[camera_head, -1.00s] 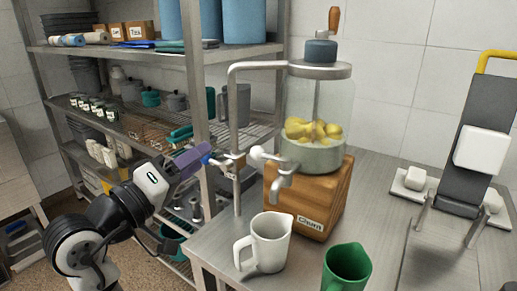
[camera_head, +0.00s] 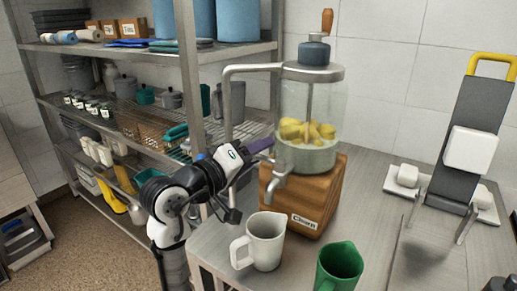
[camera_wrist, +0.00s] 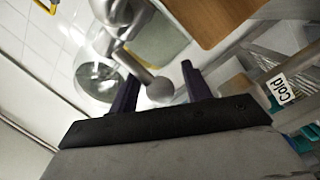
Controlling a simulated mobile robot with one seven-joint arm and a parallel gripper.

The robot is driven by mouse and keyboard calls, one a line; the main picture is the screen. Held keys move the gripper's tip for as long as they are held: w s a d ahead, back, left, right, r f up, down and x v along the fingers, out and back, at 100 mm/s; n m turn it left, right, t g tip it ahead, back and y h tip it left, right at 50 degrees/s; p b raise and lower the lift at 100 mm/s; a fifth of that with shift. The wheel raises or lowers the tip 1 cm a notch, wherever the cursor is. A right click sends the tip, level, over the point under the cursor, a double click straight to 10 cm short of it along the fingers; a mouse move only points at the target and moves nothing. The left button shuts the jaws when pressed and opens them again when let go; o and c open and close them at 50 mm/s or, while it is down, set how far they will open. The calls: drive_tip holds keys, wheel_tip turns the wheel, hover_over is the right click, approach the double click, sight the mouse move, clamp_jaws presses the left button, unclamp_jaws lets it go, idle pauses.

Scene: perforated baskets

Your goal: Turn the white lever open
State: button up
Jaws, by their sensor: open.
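The churn (camera_head: 308,120) is a clear jar with yellow pieces on a wooden base, with a metal tap (camera_head: 278,183) at its front left. My gripper (camera_head: 262,147) is at the jar's lower left, beside the tap; its purple fingers hide the white lever in the head view. In the wrist view, the lever's pale rounded end (camera_wrist: 160,89) lies between the two fingers of my gripper (camera_wrist: 158,68). The jaws are open around it; I cannot tell whether either finger touches it.
A white jug (camera_head: 262,242) and a green jug (camera_head: 338,268) stand on the metal table in front of the churn. A metal shelf (camera_head: 190,90) with containers stands close to my arm. A slanted grey stand (camera_head: 475,130) is at the right.

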drive_tip(key=shift+w+d, duration=0.3)
drive_tip(key=shift+c, duration=0.2)
clamp_jaws()
